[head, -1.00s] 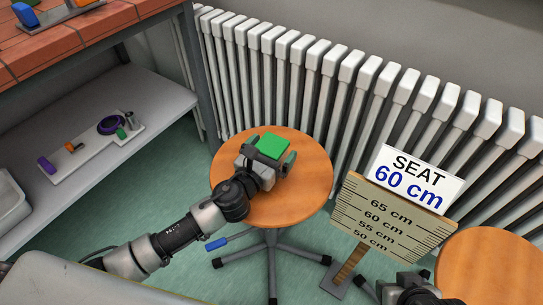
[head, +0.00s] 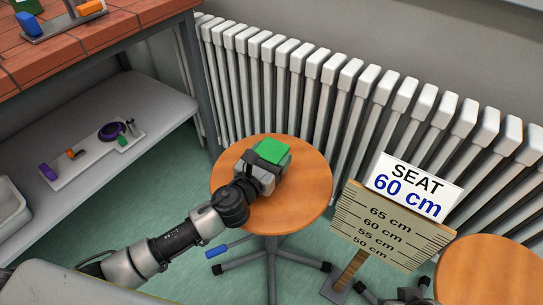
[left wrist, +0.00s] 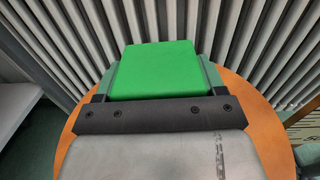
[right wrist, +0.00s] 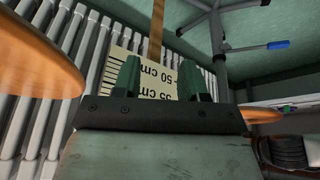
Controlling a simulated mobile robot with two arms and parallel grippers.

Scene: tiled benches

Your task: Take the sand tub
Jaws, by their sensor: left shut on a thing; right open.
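The sand tub shows as a squarish thing with a bright green top (head: 270,151) on the round wooden stool seat (head: 300,195). Its lower part is hidden by my gripper in the head view. My left gripper (head: 262,160) reaches in from the lower left and is shut on it. In the left wrist view the green top (left wrist: 157,70) sits between the two fingers (left wrist: 160,88). I cannot tell whether the tub touches the seat. My right gripper (right wrist: 158,80) is open and empty, with the height gauge board (right wrist: 150,78) seen beyond its fingers.
A radiator (head: 300,80) stands behind the stool. A gauge post with a "SEAT 60 cm" sign (head: 414,186) stands to the right, beside a second stool (head: 490,272). A tiled bench (head: 100,45) is at the left, with a tray (head: 75,165) of small things on its shelf.

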